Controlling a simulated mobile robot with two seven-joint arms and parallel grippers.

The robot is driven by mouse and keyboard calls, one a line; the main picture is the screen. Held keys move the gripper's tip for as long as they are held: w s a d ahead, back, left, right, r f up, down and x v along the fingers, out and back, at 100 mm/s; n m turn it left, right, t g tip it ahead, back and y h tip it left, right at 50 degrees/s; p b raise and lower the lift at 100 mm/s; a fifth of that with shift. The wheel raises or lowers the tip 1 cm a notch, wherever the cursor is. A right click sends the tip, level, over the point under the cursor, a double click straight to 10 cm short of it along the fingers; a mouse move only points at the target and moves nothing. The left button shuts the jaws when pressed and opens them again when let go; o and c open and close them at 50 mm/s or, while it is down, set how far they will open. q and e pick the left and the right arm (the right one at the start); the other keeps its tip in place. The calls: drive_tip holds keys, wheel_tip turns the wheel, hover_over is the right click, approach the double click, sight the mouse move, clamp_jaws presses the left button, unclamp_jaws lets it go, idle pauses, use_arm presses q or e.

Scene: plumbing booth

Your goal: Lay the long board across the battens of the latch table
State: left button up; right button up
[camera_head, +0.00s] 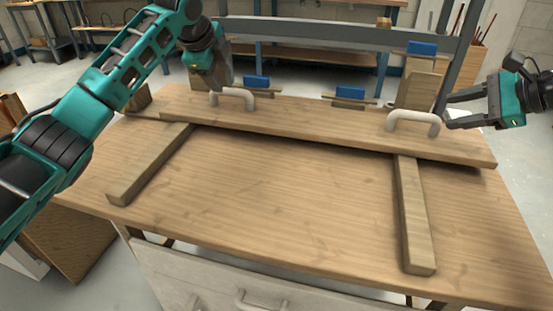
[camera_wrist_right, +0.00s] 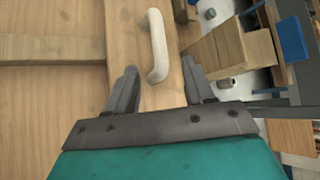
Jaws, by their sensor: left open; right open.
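The long board (camera_head: 310,121) lies across the far parts of the left batten (camera_head: 150,165) and the right batten (camera_head: 414,215) on the latch table (camera_head: 290,200). It has a pale left handle (camera_head: 232,93) and a right handle (camera_head: 414,120); the right one also shows in the right wrist view (camera_wrist_right: 155,45). My left gripper (camera_head: 222,86) is open at the left handle; its fingers are partly hidden, and I cannot tell if they touch it. My right gripper (camera_head: 450,111) is open and empty, just right of the right handle, which lies ahead between its fingers in the wrist view.
Blue-topped latches (camera_head: 350,93) stand along the table's back edge, with a wooden block (camera_head: 415,90) behind the right handle. A grey frame bar (camera_head: 330,34) runs behind. The table's front middle between the battens is clear.

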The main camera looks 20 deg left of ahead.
drive_tip(key=shift+v, duration=2.2)
